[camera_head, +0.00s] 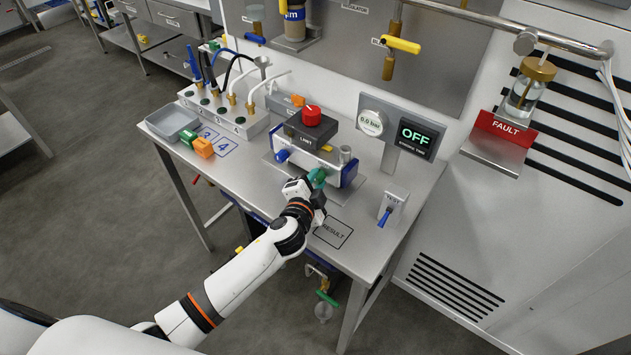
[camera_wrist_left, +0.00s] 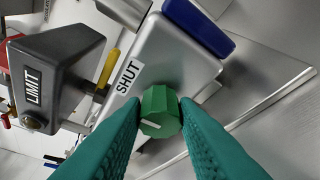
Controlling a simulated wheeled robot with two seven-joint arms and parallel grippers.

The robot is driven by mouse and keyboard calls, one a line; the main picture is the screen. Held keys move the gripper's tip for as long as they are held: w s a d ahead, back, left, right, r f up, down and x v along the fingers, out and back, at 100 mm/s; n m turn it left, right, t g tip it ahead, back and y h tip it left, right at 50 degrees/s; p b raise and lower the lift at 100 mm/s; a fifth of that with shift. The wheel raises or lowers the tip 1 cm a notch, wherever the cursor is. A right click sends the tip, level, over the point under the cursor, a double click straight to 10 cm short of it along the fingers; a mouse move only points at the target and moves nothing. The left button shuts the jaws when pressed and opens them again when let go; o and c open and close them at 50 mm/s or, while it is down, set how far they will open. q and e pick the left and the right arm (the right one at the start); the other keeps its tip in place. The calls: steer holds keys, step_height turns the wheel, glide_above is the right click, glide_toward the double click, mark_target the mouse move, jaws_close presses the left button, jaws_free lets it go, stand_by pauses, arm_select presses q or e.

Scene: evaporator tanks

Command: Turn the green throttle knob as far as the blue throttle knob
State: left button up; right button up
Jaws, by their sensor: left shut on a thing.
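The green throttle knob (camera_wrist_left: 161,110) sits on the front of the grey valve block (camera_wrist_left: 175,70), near a SHUT label (camera_wrist_left: 128,77). A white mark shows on its face toward the lower left in the left wrist view. My left gripper (camera_head: 318,178) has its teal fingers shut on the green knob, one on each side. My right gripper is not in view.
The gauge (camera_head: 371,123) and a display reading OFF (camera_head: 415,136) are to the right. A TEST switch (camera_head: 386,215) and the RESULT square (camera_head: 333,233) lie on the bench nearby.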

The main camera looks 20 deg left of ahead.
arm_select(q)
steer(key=o, duration=1)
steer(key=b+v, duration=0.1)
steer(key=v, duration=1.1)
steer(key=shift+s, duration=0.1)
